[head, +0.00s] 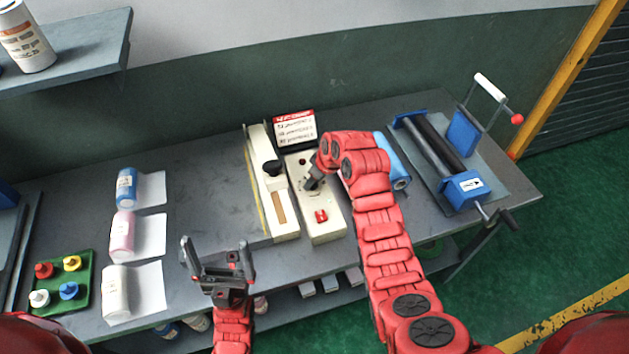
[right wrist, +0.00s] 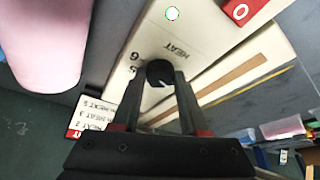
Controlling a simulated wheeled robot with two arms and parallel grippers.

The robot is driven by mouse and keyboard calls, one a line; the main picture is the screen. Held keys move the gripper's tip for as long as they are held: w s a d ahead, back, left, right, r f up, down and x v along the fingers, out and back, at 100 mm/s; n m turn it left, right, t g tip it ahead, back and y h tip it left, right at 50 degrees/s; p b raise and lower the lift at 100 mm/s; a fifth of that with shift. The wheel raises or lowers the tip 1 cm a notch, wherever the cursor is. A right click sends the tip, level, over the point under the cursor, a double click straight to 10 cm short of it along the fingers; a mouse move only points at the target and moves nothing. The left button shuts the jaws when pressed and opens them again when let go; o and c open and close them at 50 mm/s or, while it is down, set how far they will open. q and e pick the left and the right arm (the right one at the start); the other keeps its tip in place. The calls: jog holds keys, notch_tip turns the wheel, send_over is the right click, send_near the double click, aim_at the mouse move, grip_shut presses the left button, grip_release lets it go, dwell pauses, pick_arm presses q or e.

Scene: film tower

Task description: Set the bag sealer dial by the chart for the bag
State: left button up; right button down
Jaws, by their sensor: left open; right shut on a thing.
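The cream bag sealer (head: 328,232) stands mid-bench, with its long sealing arm (head: 256,160) on the left and a red switch (head: 321,216) in front. My right gripper (head: 312,182) is shut on the black dial (right wrist: 159,72), one finger on each side. The dial has a pale pointer mark; the gripper hides most of its scale, so I cannot read the setting. The chart (head: 295,130) stands behind the sealer; its heat lines show partly in the right wrist view (right wrist: 90,117). A pink rounded thing (right wrist: 40,40), perhaps the bag, lies beside the sealer. My left gripper (head: 216,248) is open and empty.
A roller machine (head: 435,145) stands right. A blue item (head: 396,165) shows behind my right arm. Bare bench lies left of the sealer.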

jog(key=m+b, duration=0.1)
jog(key=m, duration=0.1)
jog(key=m+t+h+b, duration=0.1)
jog(key=shift+s+a+f+m+b, duration=0.1)
jog(key=shift+a+f+m+b, duration=0.1)
jog(key=shift+f+m+b, duration=0.15)
jog(key=m+b, duration=0.2)
jog(key=m+h+b, duration=0.1)
jog(key=m+b, duration=0.1)
jog(key=m+h+b, duration=0.1)
jog(key=m+b, duration=0.1)
jog(key=shift+a+r+t, duration=0.15)
jog(key=shift+a+t, duration=0.1)
jog(key=shift+t, duration=0.05)
jog(key=shift+r+m+h+b, duration=0.2)
jog(key=shift+m+h+b, duration=0.2)
jog(key=shift+m+b, duration=0.3)
jog(key=shift+c, duration=2.2)
grip_release()
